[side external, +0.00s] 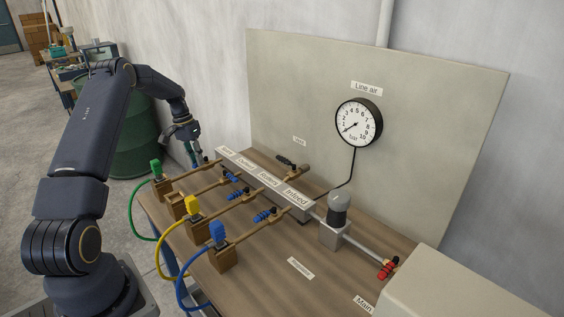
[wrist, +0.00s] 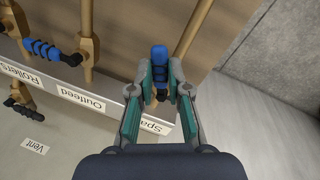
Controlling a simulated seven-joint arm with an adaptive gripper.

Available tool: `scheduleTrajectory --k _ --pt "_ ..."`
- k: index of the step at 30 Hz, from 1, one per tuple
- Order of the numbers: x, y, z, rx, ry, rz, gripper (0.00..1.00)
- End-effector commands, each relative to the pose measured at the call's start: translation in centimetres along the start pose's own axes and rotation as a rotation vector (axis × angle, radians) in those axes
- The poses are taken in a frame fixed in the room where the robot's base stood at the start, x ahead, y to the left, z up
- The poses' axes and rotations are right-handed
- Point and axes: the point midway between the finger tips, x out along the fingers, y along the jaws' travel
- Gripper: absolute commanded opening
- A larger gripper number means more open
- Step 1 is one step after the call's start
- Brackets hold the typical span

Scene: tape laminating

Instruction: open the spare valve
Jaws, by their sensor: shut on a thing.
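The spare valve is at the far left end of the manifold; its blue handle (wrist: 159,55) shows between my fingers in the wrist view. My gripper (wrist: 162,82) is shut on this handle, one finger on each side. The handle points up the wrist picture, at a slant to its brass pipe (wrist: 196,28). The "Spare" label (side external: 227,153) is on the manifold; in the wrist view my fingers partly cover it. In the side view my gripper (side external: 193,152) hides most of the handle.
Neighbouring blue handles, outfeed (side external: 231,177), rollers (side external: 238,193) and infeed (side external: 264,215), lie close by, to the right. A black vent handle (side external: 286,161) is behind the manifold. A red main handle (side external: 388,268) is at right. The gauge (side external: 359,122) needle points lower left, among the low numbers.

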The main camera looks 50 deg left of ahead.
Motion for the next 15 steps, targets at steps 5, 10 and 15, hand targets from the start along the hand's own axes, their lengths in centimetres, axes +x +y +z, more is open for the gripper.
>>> scheduleTrajectory --k 5,10,15 --pt "-0.2 -0.6 -0.2 0.143 -0.026 -0.002 0.00" --pt "-0.3 -1.1 -0.3 0.252 -0.048 -0.002 0.00" --pt "-0.3 -1.3 -0.4 0.328 -0.063 -0.002 0.00"
